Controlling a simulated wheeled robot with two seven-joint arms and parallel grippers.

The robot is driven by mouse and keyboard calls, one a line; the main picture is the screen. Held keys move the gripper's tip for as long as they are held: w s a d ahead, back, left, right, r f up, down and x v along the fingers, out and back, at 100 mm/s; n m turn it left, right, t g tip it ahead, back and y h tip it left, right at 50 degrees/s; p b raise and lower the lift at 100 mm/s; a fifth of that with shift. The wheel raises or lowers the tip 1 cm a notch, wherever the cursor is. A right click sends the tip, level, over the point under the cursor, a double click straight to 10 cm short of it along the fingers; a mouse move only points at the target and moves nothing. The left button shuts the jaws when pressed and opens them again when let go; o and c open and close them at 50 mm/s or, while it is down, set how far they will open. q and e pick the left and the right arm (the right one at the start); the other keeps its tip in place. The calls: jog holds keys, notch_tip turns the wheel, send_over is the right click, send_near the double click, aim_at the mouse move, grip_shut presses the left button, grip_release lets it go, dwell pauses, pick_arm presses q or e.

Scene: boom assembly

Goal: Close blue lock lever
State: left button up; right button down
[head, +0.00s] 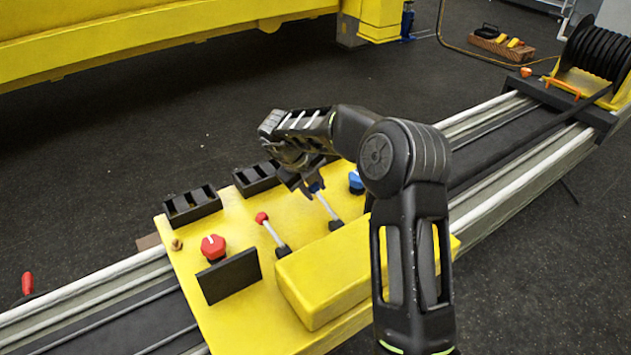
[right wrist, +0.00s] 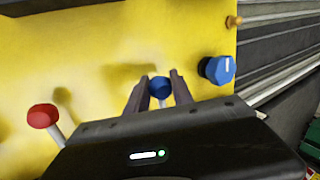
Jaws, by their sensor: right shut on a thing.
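The blue lock lever (head: 325,204) stands on the yellow control panel (head: 237,223), a pale rod with a blue knob at its top. My right gripper (head: 306,186) reaches over the panel from the right and is shut on the blue lever near its knob. In the right wrist view the blue knob (right wrist: 159,87) sits between the two fingers of the right gripper (right wrist: 158,90). The rod below the knob is mostly hidden by the gripper body there. My left gripper is not in view.
A lever with a red knob (head: 262,217) stands left of the blue one. A red dial (head: 213,247), a blue dial (head: 356,182), black trays (head: 192,206) and a raised yellow box (head: 330,275) crowd the panel. A black hose reel (head: 597,60) is far right.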

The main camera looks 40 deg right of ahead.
jog(key=shift+w+f+g, duration=0.2)
jog(key=shift+f+g, duration=0.6)
jog(key=c, duration=1.1)
grip_release()
jog(key=v, duration=0.7)
jog(key=shift+r, duration=0.4)
